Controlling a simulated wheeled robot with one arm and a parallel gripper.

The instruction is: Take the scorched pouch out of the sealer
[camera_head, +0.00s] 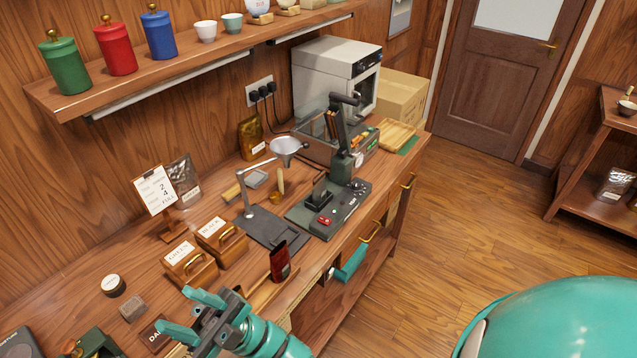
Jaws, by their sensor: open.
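The sealer (350,201) is a dark grey base with a red switch and an upright dark lever arm, standing on the wooden counter near its front edge. My gripper (174,309) is at the bottom of the view, above the near part of the counter. Its teal fingers are apart and point left, with nothing seen between them. It is well away from the sealer.
A dark red pouch (281,262) and two labelled wooden boxes (192,265) lie between my gripper and the sealer. A white oven (331,72) and a cardboard box (401,98) stand behind. The floor (455,205) at right is clear.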

